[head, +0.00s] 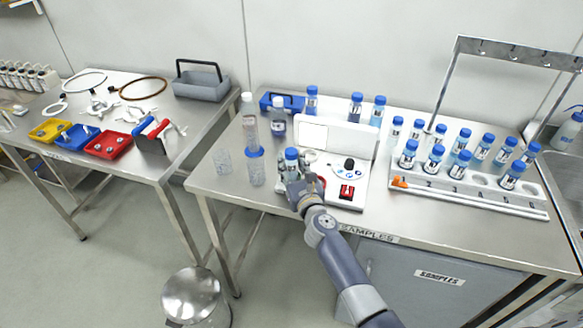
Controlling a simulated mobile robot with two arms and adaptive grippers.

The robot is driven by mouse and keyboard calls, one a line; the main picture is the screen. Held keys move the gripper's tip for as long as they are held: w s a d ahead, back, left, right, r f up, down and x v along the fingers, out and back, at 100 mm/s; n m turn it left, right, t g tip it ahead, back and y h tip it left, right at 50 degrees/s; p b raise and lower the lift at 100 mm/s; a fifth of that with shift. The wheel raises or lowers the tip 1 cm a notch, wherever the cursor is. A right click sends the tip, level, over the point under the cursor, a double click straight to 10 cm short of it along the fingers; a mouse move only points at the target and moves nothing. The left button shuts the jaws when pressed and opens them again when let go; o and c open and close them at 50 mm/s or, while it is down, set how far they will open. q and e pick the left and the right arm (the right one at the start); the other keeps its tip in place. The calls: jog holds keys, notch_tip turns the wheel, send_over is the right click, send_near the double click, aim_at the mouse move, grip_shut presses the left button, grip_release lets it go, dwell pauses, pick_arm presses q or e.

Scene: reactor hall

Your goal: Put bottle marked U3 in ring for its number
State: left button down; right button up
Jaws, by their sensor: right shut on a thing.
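My right gripper (301,187) is shut on a blue-capped bottle (291,163), which is upright at the left end of a white instrument (347,193) on the samples table. The bottle's mark is too small to read, so I cannot tell if it is U3. I cannot tell if its base touches anything. A pale rack (533,203) with numbers along its front stands at the right. Several blue-capped bottles stand in it, one of them a front-row bottle (512,176) near its right end. Empty round places (480,179) show between front-row bottles. My left gripper is not in view.
Clear cylinders (256,172) stand left of the instrument. More blue-capped bottles (379,112) stand behind it. A metal frame (519,53) rises over the rack. A second table (190,118) at the left holds coloured trays (108,146). A metal bin (192,292) stands on the floor.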

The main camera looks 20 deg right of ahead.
jog(key=shift+r, duration=0.15)
jog(key=o, duration=1.2)
jog(key=shift+f, duration=0.2)
